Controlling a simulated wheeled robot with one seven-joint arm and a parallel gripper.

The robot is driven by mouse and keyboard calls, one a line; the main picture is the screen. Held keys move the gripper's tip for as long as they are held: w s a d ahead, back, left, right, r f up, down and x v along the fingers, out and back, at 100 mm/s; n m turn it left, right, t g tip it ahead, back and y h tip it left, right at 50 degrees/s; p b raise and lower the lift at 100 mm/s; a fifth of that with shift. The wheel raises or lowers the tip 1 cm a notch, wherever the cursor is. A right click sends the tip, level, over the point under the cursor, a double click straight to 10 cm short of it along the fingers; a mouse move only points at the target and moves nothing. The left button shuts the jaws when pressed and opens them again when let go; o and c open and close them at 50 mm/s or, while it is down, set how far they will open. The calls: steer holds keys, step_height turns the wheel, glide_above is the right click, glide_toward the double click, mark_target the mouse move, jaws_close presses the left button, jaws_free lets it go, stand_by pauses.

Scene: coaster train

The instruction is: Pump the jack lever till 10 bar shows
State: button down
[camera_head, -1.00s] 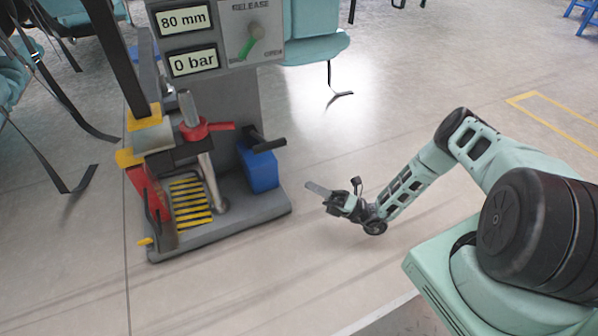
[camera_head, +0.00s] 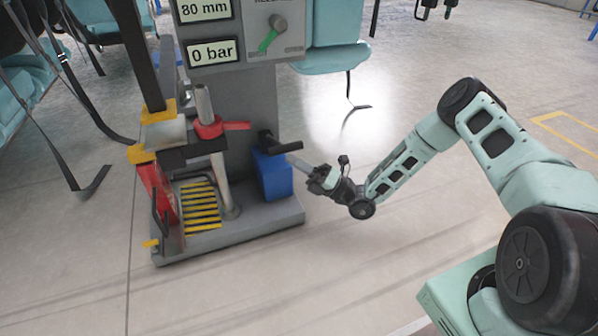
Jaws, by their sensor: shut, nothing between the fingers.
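The jack lever (camera_head: 286,148) is a black handle on top of a blue pump box (camera_head: 273,176) at the right side of the grey press stand. It points right, roughly level. My gripper (camera_head: 291,158) is shut and empty. Its fingertips overlap the picture just below the lever's outer end; I cannot tell whether they touch it. The pressure display (camera_head: 213,52) reads 0 bar. The display above it (camera_head: 204,9) reads 80 mm. The release panel (camera_head: 283,30) has a knob with a green pointer slanting down left; its label is cut off at the top.
The stand's base plate (camera_head: 245,232) has a yellow-and-black striped pad (camera_head: 201,207). A red collar with a red handle (camera_head: 210,128) sits on the upright cylinder. Teal seats (camera_head: 333,60) and hanging straps stand behind. The floor right of the stand is open.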

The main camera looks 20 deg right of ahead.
steer(key=shift+r, duration=0.1)
steer(key=w+r+m+h+p, duration=0.1)
steer(key=r+p, duration=0.2)
steer(key=p, duration=0.2)
steer(key=w+r+m+h+p, duration=0.1)
steer(key=r+m+p, duration=0.1)
steer(key=p, duration=0.3)
steer(key=w+r+m+h+p, duration=0.1)
steer(key=w+r+m+p, duration=0.1)
steer(key=r+p, duration=0.2)
steer(key=shift+h+p, duration=0.4)
steer(key=w+r+m+h+p, duration=0.1)
steer(key=p, duration=0.2)
steer(key=shift+w+r, duration=0.25)
steer(key=shift+w, duration=0.15)
